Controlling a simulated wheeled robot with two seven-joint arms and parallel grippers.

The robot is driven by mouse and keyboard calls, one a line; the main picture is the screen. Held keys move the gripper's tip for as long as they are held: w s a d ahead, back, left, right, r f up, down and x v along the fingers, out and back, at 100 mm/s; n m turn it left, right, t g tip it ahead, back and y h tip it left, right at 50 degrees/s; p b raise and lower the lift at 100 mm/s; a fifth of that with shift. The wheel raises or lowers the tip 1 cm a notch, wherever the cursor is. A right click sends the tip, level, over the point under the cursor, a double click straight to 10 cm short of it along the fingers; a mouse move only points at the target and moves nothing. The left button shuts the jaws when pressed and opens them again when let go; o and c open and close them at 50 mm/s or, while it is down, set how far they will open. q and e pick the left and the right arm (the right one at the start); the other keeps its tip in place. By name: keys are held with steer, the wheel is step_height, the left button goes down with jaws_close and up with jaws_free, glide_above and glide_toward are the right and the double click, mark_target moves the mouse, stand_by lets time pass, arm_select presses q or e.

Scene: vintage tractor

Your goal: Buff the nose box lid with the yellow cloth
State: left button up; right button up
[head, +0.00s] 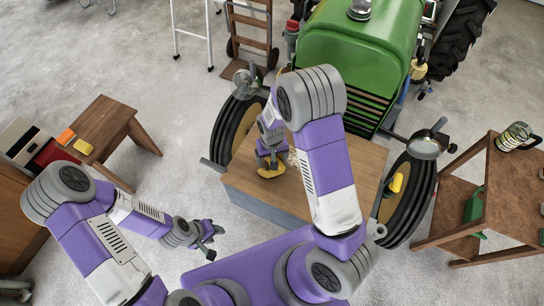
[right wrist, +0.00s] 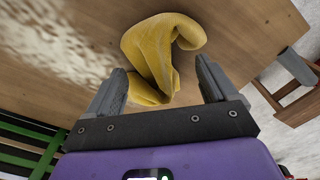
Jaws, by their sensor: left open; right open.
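The yellow cloth (head: 271,171) lies crumpled on the wooden nose box lid (head: 350,190) in front of the tractor. My right gripper (head: 268,160) is over the cloth, open. In the right wrist view the cloth (right wrist: 165,40) lies on the lid (right wrist: 240,60), just ahead of and between the spread fingers (right wrist: 160,75); I cannot tell whether they touch it. A pale, dusty patch (right wrist: 60,45) on the lid shows beside the cloth. My left gripper (head: 211,233) is open and empty, left of the box and away from it. My right forearm hides part of the lid.
The green tractor (head: 360,40) stands behind the box, with front wheels (head: 405,205) on both sides. A shelf stand (head: 510,190) is at right.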

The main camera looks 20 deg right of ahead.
steer(key=shift+f, duration=0.15)
steer(key=shift+f+b, duration=0.95)
steer(key=shift+f, duration=0.1)
jaws_close()
stand_by(0.3)
steer(key=shift+r, duration=0.15)
